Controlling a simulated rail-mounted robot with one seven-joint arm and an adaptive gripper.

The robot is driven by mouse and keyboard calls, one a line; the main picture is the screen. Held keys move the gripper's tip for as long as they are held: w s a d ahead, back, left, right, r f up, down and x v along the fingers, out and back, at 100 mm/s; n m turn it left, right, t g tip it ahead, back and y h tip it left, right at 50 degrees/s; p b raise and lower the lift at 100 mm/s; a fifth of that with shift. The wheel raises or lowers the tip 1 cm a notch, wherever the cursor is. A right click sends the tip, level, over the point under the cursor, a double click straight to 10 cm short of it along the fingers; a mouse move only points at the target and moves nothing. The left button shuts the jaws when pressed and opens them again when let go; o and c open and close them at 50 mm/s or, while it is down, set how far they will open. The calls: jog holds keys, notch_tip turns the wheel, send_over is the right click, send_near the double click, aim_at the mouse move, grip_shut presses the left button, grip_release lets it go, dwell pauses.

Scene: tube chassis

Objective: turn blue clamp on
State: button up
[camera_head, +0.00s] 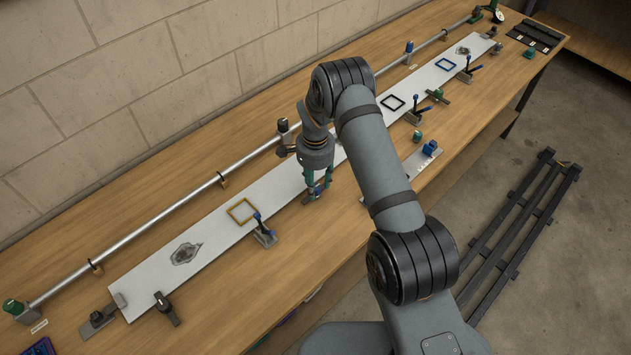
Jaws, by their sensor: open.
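Several toggle clamps with blue handles stand along the front edge of a long white plate (215,225) on the bench. One clamp (264,233) is beside a yellow square outline, with its handle raised. Another clamp (415,114) is beside a black square outline.
A metal tube (190,197) runs along the back of the bench near the block wall. A small plate with a blue block (430,148) and a green knob (417,136) lie right of my arm. My arm hides the middle of the white plate. A dark rack (520,235) is on the floor.

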jog(key=shift+f, duration=0.2)
jog(key=shift+c, duration=0.7)
grip_shut()
